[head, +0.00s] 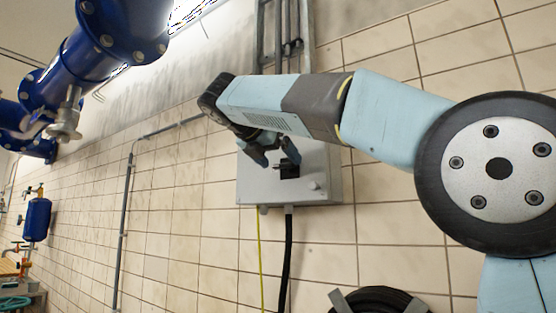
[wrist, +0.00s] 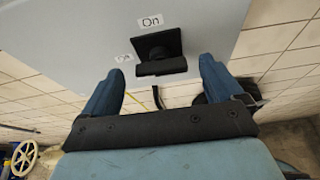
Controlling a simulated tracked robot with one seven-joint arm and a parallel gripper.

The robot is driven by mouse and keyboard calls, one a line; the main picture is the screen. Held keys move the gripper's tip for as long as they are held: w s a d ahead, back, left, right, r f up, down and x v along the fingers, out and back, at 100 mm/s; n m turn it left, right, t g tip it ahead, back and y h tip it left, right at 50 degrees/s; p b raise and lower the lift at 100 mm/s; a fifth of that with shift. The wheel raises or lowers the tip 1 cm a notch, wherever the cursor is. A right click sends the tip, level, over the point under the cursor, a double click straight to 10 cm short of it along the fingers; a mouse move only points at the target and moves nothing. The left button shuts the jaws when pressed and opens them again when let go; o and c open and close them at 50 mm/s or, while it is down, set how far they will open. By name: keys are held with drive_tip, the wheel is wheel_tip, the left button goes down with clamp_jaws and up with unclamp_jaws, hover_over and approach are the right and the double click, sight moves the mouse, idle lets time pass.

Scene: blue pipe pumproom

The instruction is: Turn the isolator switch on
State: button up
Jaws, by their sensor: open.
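The isolator switch (wrist: 158,46) is a black knob with a bar-shaped handle on a grey wall box (head: 252,186). In the wrist view the handle lies roughly crosswise. A white label reading "On" (wrist: 151,21) sits above it, and a second small label (wrist: 124,58), too blurred to read, is to its left. My gripper (wrist: 162,66) is open, with one blue finger on each side of the handle and a visible gap to both. In the head view the switch (head: 289,169) shows just beside my gripper (head: 275,153), whose wrist partly hides the box top.
A black cable (head: 287,250) and a thin yellow-green wire (head: 260,250) run down from the box. Conduits (head: 280,35) rise above it on the tiled wall. A dark coiled hose (head: 378,300) is below right. Large blue pipes (head: 75,70) stand at left.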

drive_tip(key=shift+w+d+f, duration=0.15)
drive_tip(key=shift+w, duration=0.05)
drive_tip(key=shift+c, duration=0.2)
drive_tip(key=c, duration=1)
